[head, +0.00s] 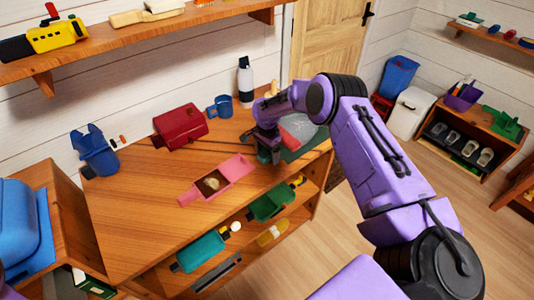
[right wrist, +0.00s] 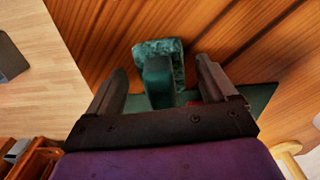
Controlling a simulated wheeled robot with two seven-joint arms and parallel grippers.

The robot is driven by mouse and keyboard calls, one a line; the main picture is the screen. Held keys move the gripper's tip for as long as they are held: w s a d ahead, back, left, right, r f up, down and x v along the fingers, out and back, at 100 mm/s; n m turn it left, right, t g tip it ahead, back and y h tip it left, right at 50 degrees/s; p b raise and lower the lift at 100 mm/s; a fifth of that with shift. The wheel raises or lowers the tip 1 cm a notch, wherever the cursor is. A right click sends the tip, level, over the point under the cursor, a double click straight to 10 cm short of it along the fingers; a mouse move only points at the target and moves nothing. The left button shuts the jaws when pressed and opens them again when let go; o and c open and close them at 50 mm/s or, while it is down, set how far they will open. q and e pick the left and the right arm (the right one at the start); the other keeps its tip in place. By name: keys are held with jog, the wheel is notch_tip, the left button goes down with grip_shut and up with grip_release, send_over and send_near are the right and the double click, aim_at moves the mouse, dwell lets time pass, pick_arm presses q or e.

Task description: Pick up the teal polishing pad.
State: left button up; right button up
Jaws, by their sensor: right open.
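The teal polishing pad (right wrist: 174,47) shows in the right wrist view as a mottled block with a smooth upright green grip (right wrist: 158,80). It lies by the edge of a dark green mat or tray (right wrist: 258,98). My right gripper (right wrist: 160,68) is open, with one finger on each side of the grip and a visible gap to both. In the head view, my right gripper (head: 268,146) points down over the wooden top, and a small teal part of the pad (head: 264,158) shows under it; the rest is hidden. My left gripper is out of view.
A pink box with a handle (head: 228,172), a red box (head: 181,126), a blue mug (head: 220,106) and a bottle (head: 245,82) stand on the worktop (head: 130,215). A dark green tray (head: 312,146) holding a pale rounded thing lies right of my gripper.

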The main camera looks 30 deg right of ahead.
jog(key=shift+w, duration=0.1)
jog(key=c, duration=1.1)
jog(key=shift+r, duration=0.25)
notch_tip(320, 180, up, 3)
jog(key=shift+f+b, duration=0.1)
jog(key=shift+b, duration=0.25)
jog(key=s+a+r+b, duration=0.1)
jog(key=s+r, duration=0.2)
jog(key=s, duration=0.1)
jog(key=s+a+r+b, duration=0.1)
jog(key=s+a+r, duration=0.1)
jog(key=s+r, duration=0.1)
jog(key=s+a+r+b, duration=0.1)
jog(key=s+a+r, duration=0.1)
jog(key=s, duration=0.4)
jog(key=shift+a+r, duration=0.1)
jog(key=shift+r, duration=0.75)
jog(key=shift+o, duration=1.1)
jog(key=shift+c, duration=0.8)
